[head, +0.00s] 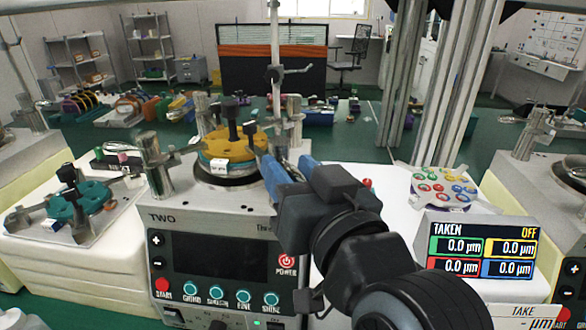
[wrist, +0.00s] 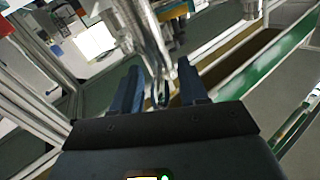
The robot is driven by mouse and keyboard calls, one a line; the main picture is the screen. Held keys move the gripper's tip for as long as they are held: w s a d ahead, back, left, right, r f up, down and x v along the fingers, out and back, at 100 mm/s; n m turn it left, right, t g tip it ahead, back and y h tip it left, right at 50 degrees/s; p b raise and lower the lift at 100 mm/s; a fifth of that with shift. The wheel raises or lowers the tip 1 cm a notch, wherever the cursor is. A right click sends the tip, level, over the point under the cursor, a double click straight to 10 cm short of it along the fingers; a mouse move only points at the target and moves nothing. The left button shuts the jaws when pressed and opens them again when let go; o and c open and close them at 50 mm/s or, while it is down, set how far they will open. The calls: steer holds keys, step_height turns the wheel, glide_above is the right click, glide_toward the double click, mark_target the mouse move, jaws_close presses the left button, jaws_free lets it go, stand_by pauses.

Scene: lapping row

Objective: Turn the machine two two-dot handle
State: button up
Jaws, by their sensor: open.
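Machine two (head: 240,232), a pale box labelled TWO, stands in the middle of the head view. On its top are a yellow disc (head: 222,146) with a black knob and a metal clamp post (head: 156,165) at the left. My gripper (head: 285,165) has blue fingers and is at the machine's right rear, beside the tall metal post (head: 275,60). In the wrist view, my gripper (wrist: 160,80) is open, and a shiny metal bar with a looped end (wrist: 160,92) shows between the fingers; contact cannot be told. I cannot make out two-dot marks on any handle.
A tray with teal parts (head: 85,215) lies at the left. A round dish of coloured pieces (head: 446,188) and a TAKEN display (head: 483,250) stand at the right. Another machine (head: 535,185) stands far right. Metal posts crowd the machine top.

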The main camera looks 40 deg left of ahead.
steer(key=shift+c, duration=0.3)
jaws_close()
stand_by(0.3)
